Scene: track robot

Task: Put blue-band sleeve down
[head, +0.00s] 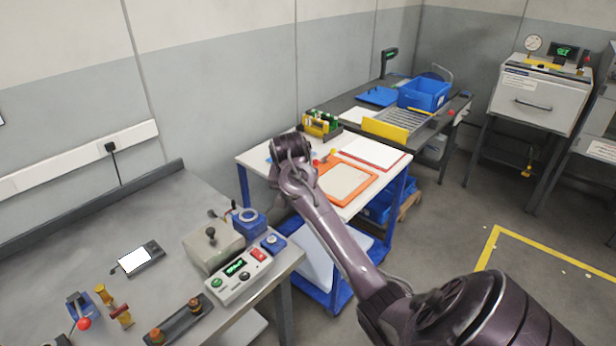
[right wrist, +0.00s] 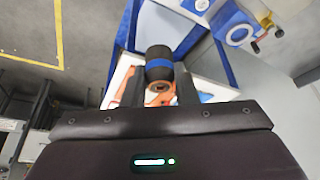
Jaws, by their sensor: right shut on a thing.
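The blue-band sleeve (right wrist: 158,66) is a dark short cylinder with a blue band around it, seen in the right wrist view. My right gripper (right wrist: 159,86) is shut on it, with one finger on each side. In the head view my right arm reaches over the white-topped blue cart (head: 254,160); its wrist hides the fingers and the sleeve. Whether the sleeve touches a surface, I cannot tell. An orange-rimmed tray (head: 345,205) lies on the cart beside my wrist. My left gripper is not in view.
A red-rimmed tray (head: 398,166) and a yellow rack with green items (head: 320,124) are also on the cart. A grey bench (head: 80,240) with a button box (head: 238,276) stands at left. A blue bin (head: 424,93) sits on the far bench.

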